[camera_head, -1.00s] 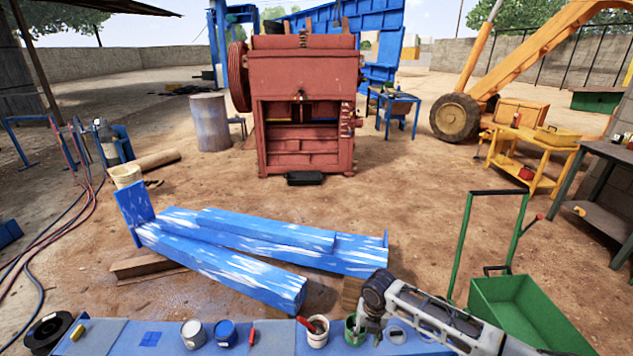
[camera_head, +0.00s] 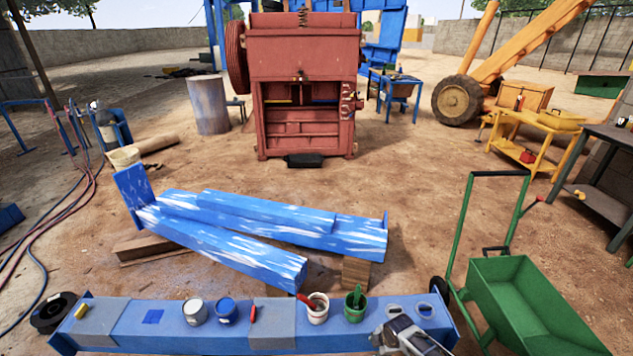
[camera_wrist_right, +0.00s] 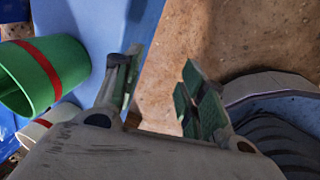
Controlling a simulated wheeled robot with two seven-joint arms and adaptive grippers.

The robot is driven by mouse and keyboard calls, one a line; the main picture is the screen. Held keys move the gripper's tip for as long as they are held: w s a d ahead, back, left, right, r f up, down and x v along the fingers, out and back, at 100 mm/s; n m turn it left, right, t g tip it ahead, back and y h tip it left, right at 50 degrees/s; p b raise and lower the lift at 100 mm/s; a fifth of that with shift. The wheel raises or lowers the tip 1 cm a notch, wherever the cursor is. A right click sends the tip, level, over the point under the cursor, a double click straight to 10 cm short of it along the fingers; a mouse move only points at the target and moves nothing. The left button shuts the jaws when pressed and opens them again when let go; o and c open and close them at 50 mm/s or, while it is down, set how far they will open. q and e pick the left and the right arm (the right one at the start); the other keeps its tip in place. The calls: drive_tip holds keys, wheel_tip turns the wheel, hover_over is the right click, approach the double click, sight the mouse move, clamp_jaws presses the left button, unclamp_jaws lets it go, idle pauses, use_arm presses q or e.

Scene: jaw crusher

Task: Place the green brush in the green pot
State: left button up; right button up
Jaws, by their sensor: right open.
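The green pot (camera_head: 354,314) stands on the blue beam near its right part. The green brush (camera_head: 357,294) stands in it, its handle sticking up above the rim. In the right wrist view a green pot (camera_wrist_right: 62,66) with a red band lies left of the fingers, apart from them; no brush can be made out there. My right gripper (camera_head: 380,341) is right of and nearer than the green pot, at the beam's front edge. The wrist view shows its fingers (camera_wrist_right: 158,88) spread, with nothing between them. My left gripper is not in view.
A green wheelbarrow (camera_head: 530,310) stands at right. Blue-and-white beams (camera_head: 240,248) lie beyond.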

drive_tip(key=s+d+f+m+h+b, duration=0.1)
drive_tip(key=s+d+f+m, duration=0.35)
drive_tip(key=s+f, duration=0.5)
drive_tip(key=s+d+f+m+b, duration=0.1)
drive_tip(key=s+d+f+m, duration=0.2)
drive_tip(key=s+f+m, duration=0.5)
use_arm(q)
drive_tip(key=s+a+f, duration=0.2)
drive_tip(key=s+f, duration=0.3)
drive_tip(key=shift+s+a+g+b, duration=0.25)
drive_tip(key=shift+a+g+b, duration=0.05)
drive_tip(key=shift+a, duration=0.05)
use_arm(e)
drive_tip(key=s+d+f+m, duration=0.1)
drive_tip(key=s+f, duration=0.2)
drive_tip(key=s, duration=0.5)
drive_tip(key=s+d+f+m+g, duration=0.1)
drive_tip(key=s+f+m, duration=0.1)
drive_tip(key=s, duration=0.7)
drive_tip(key=s+d+f+m, duration=0.1)
drive_tip(key=s+f, duration=0.3)
drive_tip(key=s, duration=0.5)
drive_tip(key=shift+h, duration=0.4)
drive_tip(key=shift+s, duration=0.1)
